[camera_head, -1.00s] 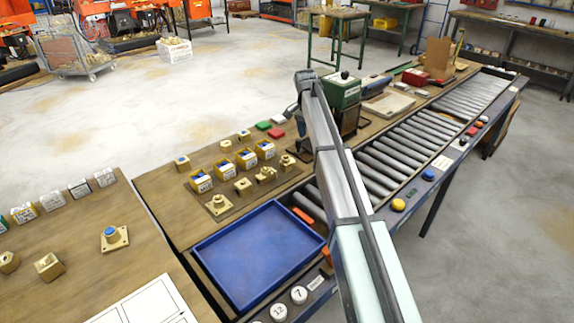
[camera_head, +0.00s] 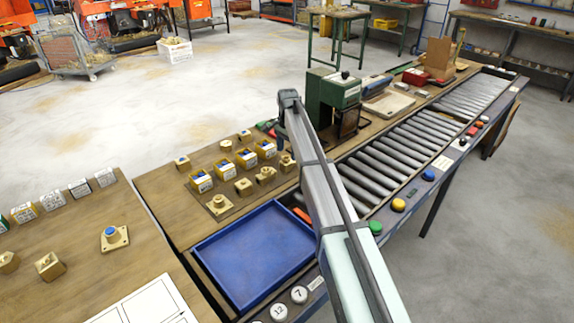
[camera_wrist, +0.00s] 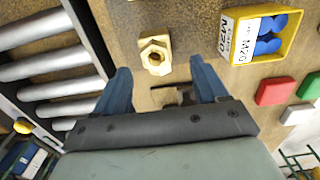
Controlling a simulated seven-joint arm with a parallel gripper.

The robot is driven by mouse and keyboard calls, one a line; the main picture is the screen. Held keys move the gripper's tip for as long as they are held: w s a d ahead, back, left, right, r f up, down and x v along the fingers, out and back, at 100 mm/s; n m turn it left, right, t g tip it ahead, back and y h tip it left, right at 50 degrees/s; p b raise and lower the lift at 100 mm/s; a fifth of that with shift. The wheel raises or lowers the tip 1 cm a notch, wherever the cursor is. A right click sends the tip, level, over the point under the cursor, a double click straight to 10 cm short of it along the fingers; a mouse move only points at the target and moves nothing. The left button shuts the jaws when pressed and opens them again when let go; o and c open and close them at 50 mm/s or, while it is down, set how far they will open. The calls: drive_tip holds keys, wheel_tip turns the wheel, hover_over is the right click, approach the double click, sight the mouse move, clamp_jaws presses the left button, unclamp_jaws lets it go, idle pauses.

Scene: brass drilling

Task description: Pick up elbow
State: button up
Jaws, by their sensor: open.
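Brass fittings stand on the plate beside the blue tray in the head view, the nearest to my arm being one at the row's right end (camera_head: 288,163). Which of them is the elbow I cannot tell for sure. In the wrist view a brass fitting with a round opening (camera_wrist: 155,55) lies ahead of my gripper (camera_wrist: 163,78), between the lines of its two blue fingers. The fingers are apart and hold nothing. A small brownish thing, partly hidden by the gripper body, shows between them.
A yellow M20 box of blue caps (camera_wrist: 262,32) is close on the right in the wrist view, with red (camera_wrist: 275,91) and green (camera_wrist: 310,86) blocks. The blue tray (camera_head: 205,283), rollers (camera_head: 400,150) and a green machine (camera_head: 333,90) surround the work area.

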sight(287, 157)
drive_tip(key=shift+s+a+f, duration=0.1)
drive_tip(key=shift+s+f, duration=0.1)
drive_tip(key=shift+f, duration=1.15)
drive_tip(key=shift+s+f, duration=0.15)
drive_tip(key=shift+f, duration=1.15)
drive_tip(key=shift+c, duration=0.4)
clamp_jaws()
